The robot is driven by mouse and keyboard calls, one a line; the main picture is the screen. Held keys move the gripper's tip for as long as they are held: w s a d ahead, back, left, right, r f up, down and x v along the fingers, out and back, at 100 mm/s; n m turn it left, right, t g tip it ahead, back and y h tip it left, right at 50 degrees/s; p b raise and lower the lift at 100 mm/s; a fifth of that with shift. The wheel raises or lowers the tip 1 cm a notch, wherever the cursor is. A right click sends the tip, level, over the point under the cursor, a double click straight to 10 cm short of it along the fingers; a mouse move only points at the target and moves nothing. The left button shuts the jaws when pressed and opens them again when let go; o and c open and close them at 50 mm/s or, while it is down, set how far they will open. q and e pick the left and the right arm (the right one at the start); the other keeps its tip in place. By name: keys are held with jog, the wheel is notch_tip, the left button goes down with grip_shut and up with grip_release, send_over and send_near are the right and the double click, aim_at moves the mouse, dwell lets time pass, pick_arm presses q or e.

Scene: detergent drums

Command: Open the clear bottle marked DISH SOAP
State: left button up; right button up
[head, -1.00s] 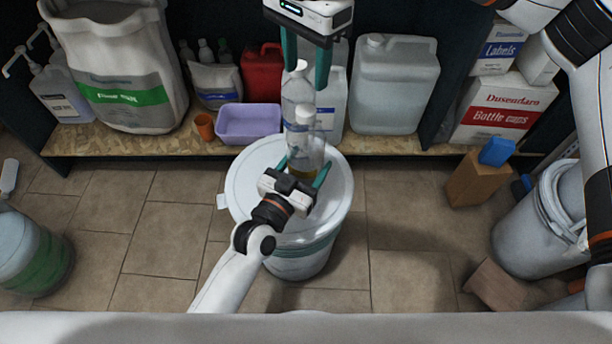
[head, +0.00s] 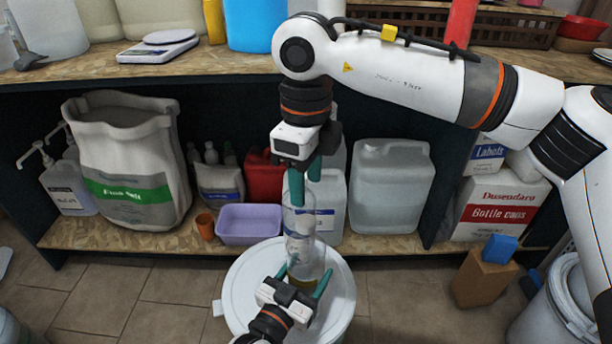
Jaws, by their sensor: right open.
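A clear bottle (head: 305,255) with a little amber liquid low in it stands on the white drum's lid (head: 245,290). Its marking is not readable. My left gripper (head: 303,279) is around its lower part, one finger on each side, shut on it. My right gripper (head: 305,188) points down from above, open and empty, its teal fingers a little above the bottle's whitish top. I cannot tell the exact gap. Another clear bottle appears behind on the shelf, partly hidden by the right gripper and overlapping the held one.
On the low shelf are a lilac tub (head: 250,238), an orange cup (head: 205,227), a red canister (head: 262,180), a large translucent jug (head: 392,190) and a bottle caps box (head: 497,207). The upper worktop with a scale (head: 158,48) lies behind my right arm.

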aim_at(306, 221)
jog(key=m, duration=0.4)
jog(key=shift+m, duration=0.3)
jog(key=m, duration=1.2)
jog(key=shift+m, duration=0.3)
jog(key=m, duration=0.4)
jog(key=shift+m, duration=0.3)
jog(key=shift+f, duration=0.55)
notch_tip(306, 221, down, 7)
jog(key=shift+r, duration=0.1)
